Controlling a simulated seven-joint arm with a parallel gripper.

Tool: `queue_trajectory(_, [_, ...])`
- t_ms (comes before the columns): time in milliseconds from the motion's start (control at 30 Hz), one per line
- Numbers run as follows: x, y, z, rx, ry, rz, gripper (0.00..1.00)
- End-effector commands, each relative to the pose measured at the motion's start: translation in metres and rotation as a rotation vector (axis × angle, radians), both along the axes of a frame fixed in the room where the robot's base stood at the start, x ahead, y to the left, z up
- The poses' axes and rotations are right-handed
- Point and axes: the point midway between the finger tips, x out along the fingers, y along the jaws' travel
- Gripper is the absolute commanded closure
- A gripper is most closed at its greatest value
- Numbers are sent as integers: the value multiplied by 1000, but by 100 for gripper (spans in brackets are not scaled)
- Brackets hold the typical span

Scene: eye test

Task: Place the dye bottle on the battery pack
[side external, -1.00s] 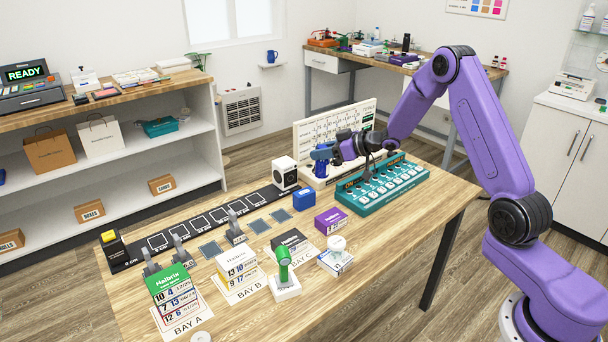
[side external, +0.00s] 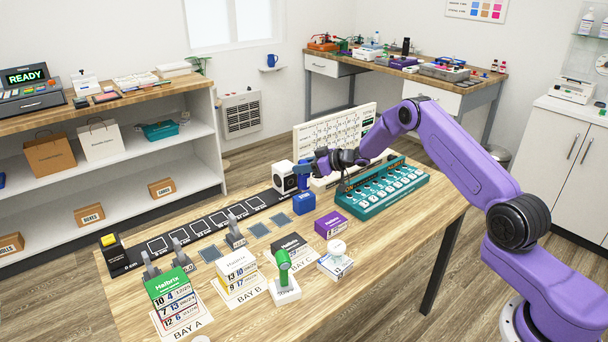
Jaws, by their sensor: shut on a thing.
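My gripper (side external: 318,162) is shut on a blue tool-like thing (side external: 303,173) with a wide top and a narrower lower part. It hangs roughly upright over a small blue block (side external: 304,203) on the table. I cannot tell whether its lower end touches the block. No thing on this table plainly reads as a dye bottle, and I cannot tell if the held thing is the one named. The blue block may be the battery pack, but no label is readable.
A purple box (side external: 331,224), a green tool (side external: 283,265) on a white stand and Halbrix boxes (side external: 237,268) stand in front.

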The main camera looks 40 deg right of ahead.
Motion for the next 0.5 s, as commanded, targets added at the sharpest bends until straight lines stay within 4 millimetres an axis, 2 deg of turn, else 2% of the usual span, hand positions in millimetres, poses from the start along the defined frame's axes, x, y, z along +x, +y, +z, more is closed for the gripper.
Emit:
queue_trajectory(100, [-1,0,-19,1,4,0,100])
queue_trajectory(200, [-1,0,-27,0,1,0,100])
queue_trajectory(500, [-1,0,-28,0,0,0,100])
